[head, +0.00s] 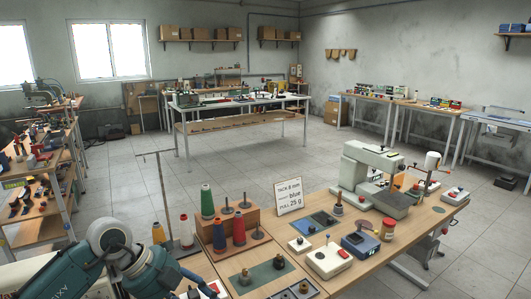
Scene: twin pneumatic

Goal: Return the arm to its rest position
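The teal and grey links of my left arm (150,268) show at the lower left, beside the near left end of the wooden workbench (385,243). The arm is bent, and its fingers cannot be made out at the bottom edge of the head view. My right arm and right gripper are out of view.
On the workbench stand thread cones, including a green one (207,201), a white machine (367,178), a sign card (288,196) and a white box with buttons (328,261). A cluttered shelf (50,165) stands at the left.

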